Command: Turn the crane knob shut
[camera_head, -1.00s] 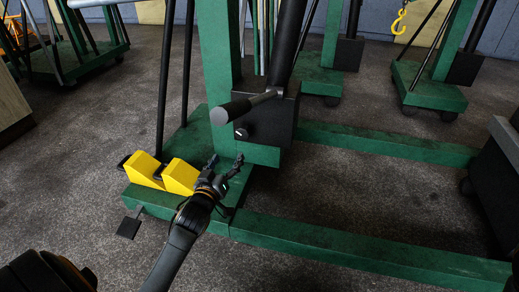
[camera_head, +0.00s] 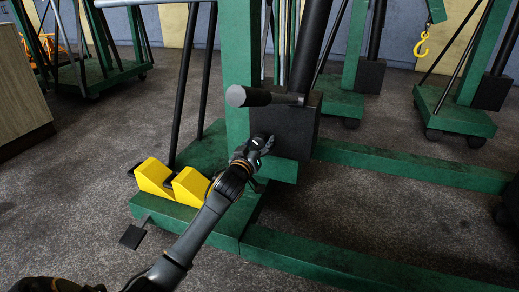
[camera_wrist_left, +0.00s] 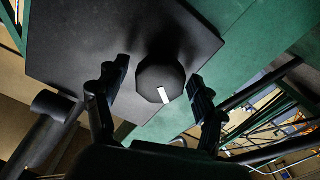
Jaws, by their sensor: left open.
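The crane knob (camera_wrist_left: 152,76) is a black faceted dial with a white mark, on the face of the black pump block (camera_wrist_left: 85,45). In the head view the block (camera_head: 300,132) sits at the foot of the green crane post (camera_head: 237,75), and the knob is hidden behind my left gripper. My left gripper (camera_head: 264,142) is at the block's lower left. In the left wrist view its open fingers (camera_wrist_left: 158,80) stand on either side of the knob, with gaps visible. I cannot tell the exact depth. My right gripper is not in view.
A black-gripped lever (camera_head: 262,97) sticks out just above my left gripper. Two yellow wedges (camera_head: 172,183) sit on the green base beside my forearm. Green legs (camera_head: 350,270) run right along the floor. More green cranes and a yellow hook (camera_head: 422,44) stand behind.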

